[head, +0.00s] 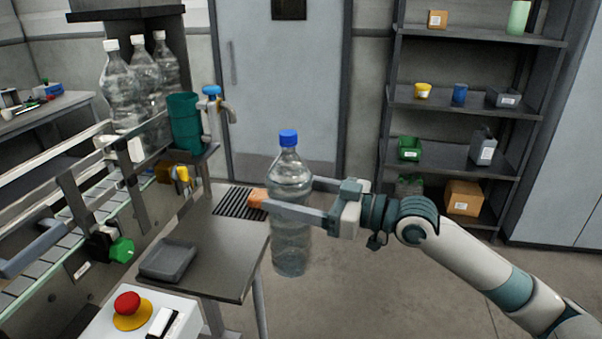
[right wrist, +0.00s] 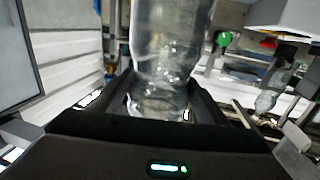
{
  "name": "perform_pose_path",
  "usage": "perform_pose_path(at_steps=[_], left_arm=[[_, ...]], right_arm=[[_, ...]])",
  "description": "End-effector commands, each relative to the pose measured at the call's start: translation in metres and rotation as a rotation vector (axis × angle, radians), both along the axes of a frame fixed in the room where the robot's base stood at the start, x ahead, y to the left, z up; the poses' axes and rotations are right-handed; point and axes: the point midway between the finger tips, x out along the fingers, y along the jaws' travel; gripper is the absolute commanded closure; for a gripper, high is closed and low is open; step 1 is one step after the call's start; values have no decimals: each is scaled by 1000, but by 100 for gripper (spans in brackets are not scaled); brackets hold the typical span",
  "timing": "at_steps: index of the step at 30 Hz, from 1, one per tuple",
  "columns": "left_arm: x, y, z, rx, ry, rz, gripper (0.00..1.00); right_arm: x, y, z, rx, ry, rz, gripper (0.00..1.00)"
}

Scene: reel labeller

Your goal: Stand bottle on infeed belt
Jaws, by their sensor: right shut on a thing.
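A clear bottle with a blue cap (head: 290,232) is held upright in my right gripper (head: 262,200). The gripper is shut around its upper body. The bottle hangs just right of the grey side table, over the floor. It also shows in the right wrist view (right wrist: 168,50), between the fingers (right wrist: 165,95). The infeed belt (head: 55,270) appears to be the railed conveyor at the left, with several white-capped bottles (head: 118,85) standing at its far end. My left gripper is not in view.
The side table (head: 225,262) holds a grey tray (head: 168,260) and a black slotted grate (head: 240,203). A red stop button (head: 127,302) sits on a white box in front. A teal cylinder (head: 185,122) stands beside the conveyor. Shelves (head: 470,100) stand behind at the right.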

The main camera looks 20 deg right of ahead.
Motion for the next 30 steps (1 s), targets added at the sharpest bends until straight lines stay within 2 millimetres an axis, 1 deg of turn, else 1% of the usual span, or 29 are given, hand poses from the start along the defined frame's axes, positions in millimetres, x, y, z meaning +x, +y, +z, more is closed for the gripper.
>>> perform_pose_path(at_steps=[1,6,15,21,26,30], left_arm=[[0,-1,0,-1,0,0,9],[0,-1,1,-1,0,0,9],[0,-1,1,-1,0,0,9],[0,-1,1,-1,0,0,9],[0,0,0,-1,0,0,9],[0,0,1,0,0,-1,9]], right_arm=[[-4,8,-5,11,-6,-2,94],[-15,27,-30,14,-8,-32,94],[-36,47,-67,15,-8,-127,94],[-52,53,-89,17,-7,-220,94],[-65,51,-106,19,-6,-313,94],[-78,46,-122,21,-4,-404,94]])
